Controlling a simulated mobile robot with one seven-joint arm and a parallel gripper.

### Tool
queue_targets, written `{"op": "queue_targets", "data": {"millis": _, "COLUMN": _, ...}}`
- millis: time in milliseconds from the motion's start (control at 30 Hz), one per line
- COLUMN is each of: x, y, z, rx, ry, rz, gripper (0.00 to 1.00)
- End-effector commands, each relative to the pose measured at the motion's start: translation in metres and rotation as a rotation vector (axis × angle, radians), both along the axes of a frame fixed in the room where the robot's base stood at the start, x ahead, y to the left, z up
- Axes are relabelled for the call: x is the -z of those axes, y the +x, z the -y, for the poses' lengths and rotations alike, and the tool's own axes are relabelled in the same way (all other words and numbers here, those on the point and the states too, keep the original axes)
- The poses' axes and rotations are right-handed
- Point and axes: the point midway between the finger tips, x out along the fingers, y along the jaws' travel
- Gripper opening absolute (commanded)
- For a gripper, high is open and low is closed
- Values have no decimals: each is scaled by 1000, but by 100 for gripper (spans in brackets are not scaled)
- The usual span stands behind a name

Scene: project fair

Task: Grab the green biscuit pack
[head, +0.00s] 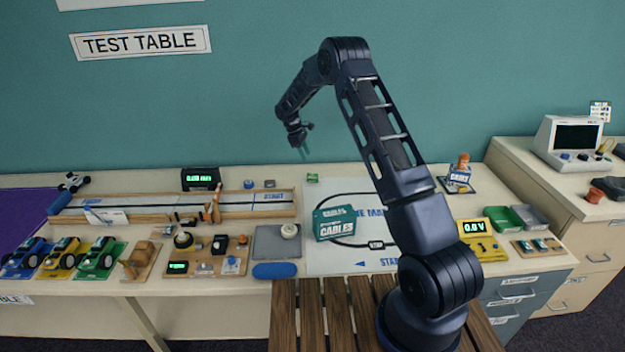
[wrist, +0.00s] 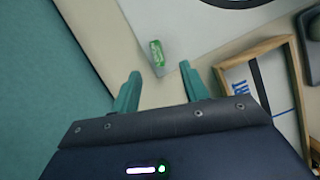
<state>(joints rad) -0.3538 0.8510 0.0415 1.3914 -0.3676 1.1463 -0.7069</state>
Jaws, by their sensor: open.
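The green biscuit pack (head: 312,178) is a small green and white packet lying near the back edge of the table, by the corner of the white track sheet. In the wrist view the pack (wrist: 157,55) shows just beyond the gap between my two fingertips. My gripper (head: 306,148) is in the air above the pack, pointing down. In the wrist view my gripper (wrist: 160,69) is open with nothing between its teal fingers. The pack is fully visible there and appears apart from both fingers.
A wooden-framed tray (head: 255,210) lies left of the pack; its frame (wrist: 262,50) is near my right finger in the wrist view. The white track sheet (head: 345,190) is to the right, with a green cables box (head: 335,223) on it. The wall (head: 230,110) rises close behind.

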Motion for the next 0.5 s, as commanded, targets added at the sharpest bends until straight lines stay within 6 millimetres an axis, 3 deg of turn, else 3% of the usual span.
{"op": "queue_targets", "data": {"millis": 100, "x": 22, "y": 5, "z": -9, "rx": -29, "ry": -11, "rz": -19, "gripper": 45}}
{"op": "queue_targets", "data": {"millis": 500, "x": 56, "y": 5, "z": -3, "rx": -45, "ry": -17, "rz": -29, "gripper": 45}}
